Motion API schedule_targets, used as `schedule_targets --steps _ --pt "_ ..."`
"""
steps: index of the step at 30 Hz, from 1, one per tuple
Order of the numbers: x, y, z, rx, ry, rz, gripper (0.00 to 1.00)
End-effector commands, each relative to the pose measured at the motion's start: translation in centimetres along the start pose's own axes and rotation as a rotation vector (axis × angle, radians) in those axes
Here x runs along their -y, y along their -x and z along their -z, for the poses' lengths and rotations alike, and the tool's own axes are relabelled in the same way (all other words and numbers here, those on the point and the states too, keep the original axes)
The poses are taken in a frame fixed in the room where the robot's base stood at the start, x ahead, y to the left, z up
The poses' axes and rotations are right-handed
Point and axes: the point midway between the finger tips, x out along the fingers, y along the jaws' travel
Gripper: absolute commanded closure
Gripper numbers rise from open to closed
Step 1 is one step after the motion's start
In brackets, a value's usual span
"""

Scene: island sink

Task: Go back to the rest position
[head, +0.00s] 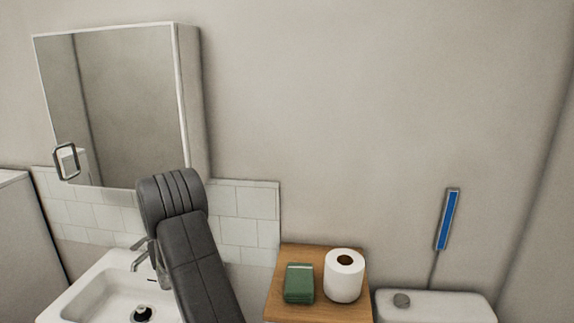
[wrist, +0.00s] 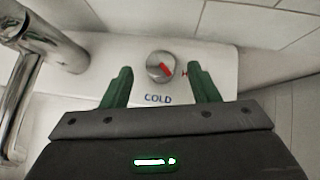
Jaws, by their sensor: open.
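In the wrist view, my gripper (wrist: 160,82) is open, its two green fingers apart with nothing between them. A round metal knob (wrist: 160,66) with a red pointer shows just beyond the fingertips. The word COLD is printed on the white sink ledge (wrist: 218,50) in front of the knob, and a red H shows to its right, partly covered by the right finger. In the head view, my dark arm reaches up over the right side of the sink (head: 72,303), and my gripper is hidden behind it.
A chrome faucet (wrist: 52,42) stands close at the left in the wrist view. In the head view, a mirror cabinet (head: 125,100) hangs above the sink. A wooden stand (head: 318,256) holds a green block (head: 299,284) and a paper roll (head: 344,278). A white cistern (head: 440,307) is at right.

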Motion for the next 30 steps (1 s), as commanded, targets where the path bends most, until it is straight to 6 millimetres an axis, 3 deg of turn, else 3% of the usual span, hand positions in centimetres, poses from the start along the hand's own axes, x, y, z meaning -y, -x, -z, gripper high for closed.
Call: schedule_targets --steps 17,18,30 --pt "0.0 10.1 0.0 0.0 0.001 -0.001 0.45" --pt "0.1 8.6 0.2 -0.004 0.001 0.003 0.45" --pt "0.1 1.6 0.1 -0.002 0.001 0.002 0.45"
